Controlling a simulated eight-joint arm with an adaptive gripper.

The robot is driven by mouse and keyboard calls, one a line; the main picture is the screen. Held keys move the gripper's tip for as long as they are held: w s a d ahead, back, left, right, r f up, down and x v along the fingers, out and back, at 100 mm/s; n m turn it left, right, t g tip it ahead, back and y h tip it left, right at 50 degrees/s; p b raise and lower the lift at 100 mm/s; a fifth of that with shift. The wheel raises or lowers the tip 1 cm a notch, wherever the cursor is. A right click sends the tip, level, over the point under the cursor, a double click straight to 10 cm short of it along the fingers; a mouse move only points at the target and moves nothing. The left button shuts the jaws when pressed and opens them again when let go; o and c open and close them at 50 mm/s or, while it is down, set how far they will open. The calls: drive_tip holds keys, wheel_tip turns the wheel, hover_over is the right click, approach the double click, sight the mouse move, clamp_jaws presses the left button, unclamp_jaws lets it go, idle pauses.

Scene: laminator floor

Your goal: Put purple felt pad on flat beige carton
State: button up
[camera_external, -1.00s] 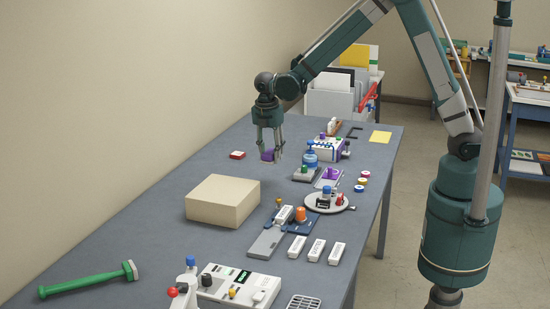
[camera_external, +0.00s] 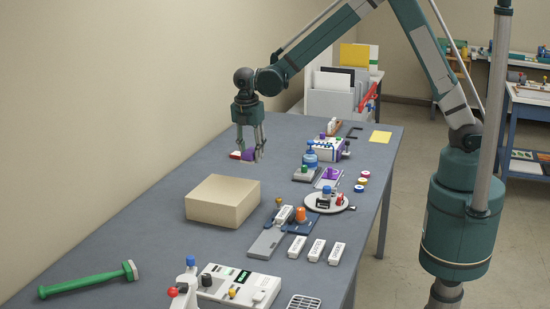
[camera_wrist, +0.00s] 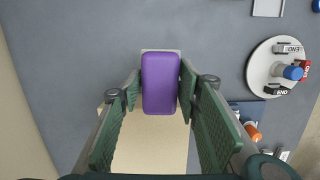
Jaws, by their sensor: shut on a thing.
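The purple felt pad (camera_wrist: 160,83) is between the fingers of my gripper (camera_wrist: 160,92) in the wrist view, with a finger pressed on each side. In the external view my gripper (camera_external: 251,152) is shut on the pad (camera_external: 249,155) and holds it above the table, behind the carton as seen from this camera. The flat beige carton (camera_external: 222,202) sits on the table near the wall. In the wrist view the carton (camera_wrist: 150,155) lies below the pad, partly hidden by the pad and fingers.
Right of the carton are a round white tray (camera_external: 318,206) with small items, a blue-grey plate (camera_external: 266,243) and several white blocks (camera_external: 315,250). Table left of the carton is clear.

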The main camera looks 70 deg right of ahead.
wheel_tip(320, 180, up, 6)
drive_tip(key=p, duration=0.5)
hover_over(224, 188)
drive_tip(key=shift+a+f+n, duration=0.15)
drive_tip(key=shift+a+n, duration=0.15)
drive_tip(key=shift+a, duration=0.1)
drive_tip(key=shift+f, duration=0.15)
drive_tip(key=shift+f, duration=3)
drive_tip(key=shift+f, duration=0.15)
drive_tip(key=shift+f, duration=1.7)
drive_tip(key=shift+f, duration=0.25)
drive_tip(key=o, duration=0.9)
